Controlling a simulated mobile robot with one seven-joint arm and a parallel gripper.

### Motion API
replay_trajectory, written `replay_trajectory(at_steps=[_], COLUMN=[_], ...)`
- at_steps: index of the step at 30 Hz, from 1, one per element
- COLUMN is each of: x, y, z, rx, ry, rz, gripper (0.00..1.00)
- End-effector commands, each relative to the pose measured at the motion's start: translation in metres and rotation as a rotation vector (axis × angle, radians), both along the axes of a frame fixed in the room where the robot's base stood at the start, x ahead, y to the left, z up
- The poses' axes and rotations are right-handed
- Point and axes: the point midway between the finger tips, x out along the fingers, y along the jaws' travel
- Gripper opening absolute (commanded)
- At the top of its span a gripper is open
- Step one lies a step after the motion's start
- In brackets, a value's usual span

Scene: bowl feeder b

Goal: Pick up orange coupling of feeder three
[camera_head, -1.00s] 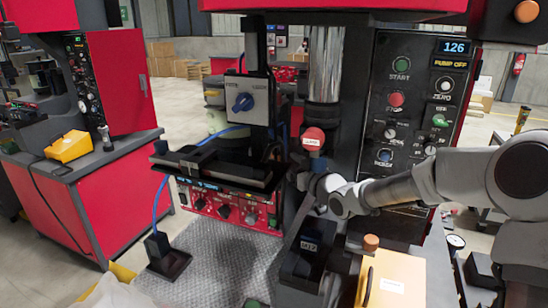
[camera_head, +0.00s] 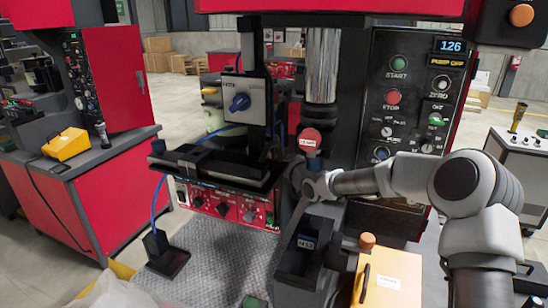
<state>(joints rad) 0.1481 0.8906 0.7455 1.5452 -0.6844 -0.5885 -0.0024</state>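I cannot make out an orange coupling or a feeder marked three in the head view. The only small orange parts I see are a round orange-brown knob (camera_head: 367,241) by a tan box and an orange button at the top right. My arm comes in from the right, and its wrist is in front of the dark machine column, just below a red round cap (camera_head: 309,140). My gripper (camera_head: 296,174) is at the wrist's left end, dark against dark machine parts. Its fingers and anything between them cannot be made out.
A control panel (camera_head: 412,95) is behind my forearm. A black platform (camera_head: 215,168) with a blue cable juts out left. The textured grey mat (camera_head: 215,265) looks mostly clear.

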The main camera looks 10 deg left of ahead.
Motion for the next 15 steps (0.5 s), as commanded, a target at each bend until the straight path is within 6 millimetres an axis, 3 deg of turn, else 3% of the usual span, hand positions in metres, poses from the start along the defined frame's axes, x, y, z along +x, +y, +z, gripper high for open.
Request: replay_trajectory(at_steps=[5,15], x=[-0.0001,-0.0001], y=[-0.0002,-0.0004], z=[-0.0002,-0.0002], rx=[0.0,0.0], ry=[0.0,0.0], rz=[0.0,0.0], gripper=[0.69,0.08])
